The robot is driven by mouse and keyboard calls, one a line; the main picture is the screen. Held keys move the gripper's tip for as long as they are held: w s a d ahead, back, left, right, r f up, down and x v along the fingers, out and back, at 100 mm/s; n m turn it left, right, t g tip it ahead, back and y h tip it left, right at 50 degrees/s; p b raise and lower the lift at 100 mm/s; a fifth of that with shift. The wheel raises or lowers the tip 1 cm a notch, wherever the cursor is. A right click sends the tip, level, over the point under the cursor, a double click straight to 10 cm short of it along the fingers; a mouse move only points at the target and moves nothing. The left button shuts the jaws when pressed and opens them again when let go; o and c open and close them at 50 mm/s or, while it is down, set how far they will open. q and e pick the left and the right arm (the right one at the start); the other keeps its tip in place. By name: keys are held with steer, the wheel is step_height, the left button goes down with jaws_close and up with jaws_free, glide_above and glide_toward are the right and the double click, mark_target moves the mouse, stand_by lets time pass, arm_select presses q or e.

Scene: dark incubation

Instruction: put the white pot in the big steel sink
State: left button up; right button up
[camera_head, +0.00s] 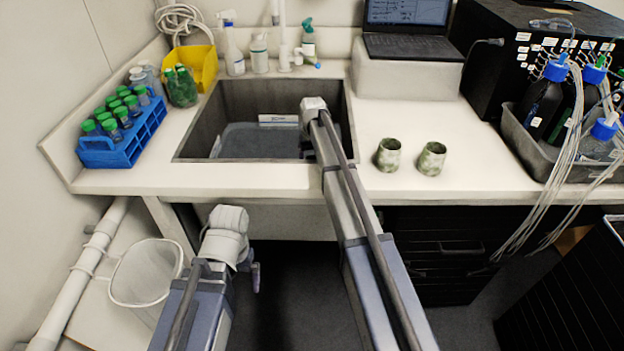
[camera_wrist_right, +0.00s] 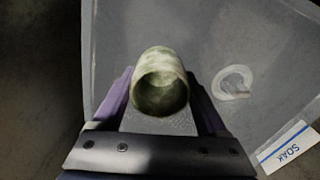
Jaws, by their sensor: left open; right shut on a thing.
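My right gripper (camera_wrist_right: 160,100) is shut on a small round pot (camera_wrist_right: 157,68), pale with mottled green marks, its open mouth facing the wrist camera. In the head view my right arm reaches over the big steel sink (camera_head: 191,125); its wrist hides the gripper and held pot. In the right wrist view the pot is above a grey tub (camera_wrist_right: 215,40) in the sink. Two similar mottled pots, a left one (camera_head: 388,155) and a right one (camera_head: 431,159), stand on the counter right of the sink. My left gripper (camera_head: 256,277) is open, low in front of the counter.
The tub carries a "SOAK" label (camera_wrist_right: 287,148) and holds a pale ring-shaped thing (camera_wrist_right: 233,82). A blue tube rack (camera_head: 120,140) stands left of the sink, bottles and a yellow bin (camera_head: 200,68) behind. A laptop (camera_head: 405,45) and a bottle tray (camera_head: 530,150) are at right.

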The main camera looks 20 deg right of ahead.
step_height(320, 180, down, 4)
steer(key=b, duration=0.3)
steer(key=shift+r+b, duration=0.2)
steer(key=shift+b, duration=0.15)
steer(key=shift+f, duration=0.2)
steer(key=o, duration=1.3)
steer(key=shift+o, duration=0.2)
steer(key=shift+r, duration=0.15)
step_height(320, 180, up, 12)
steer(key=p, duration=1.2)
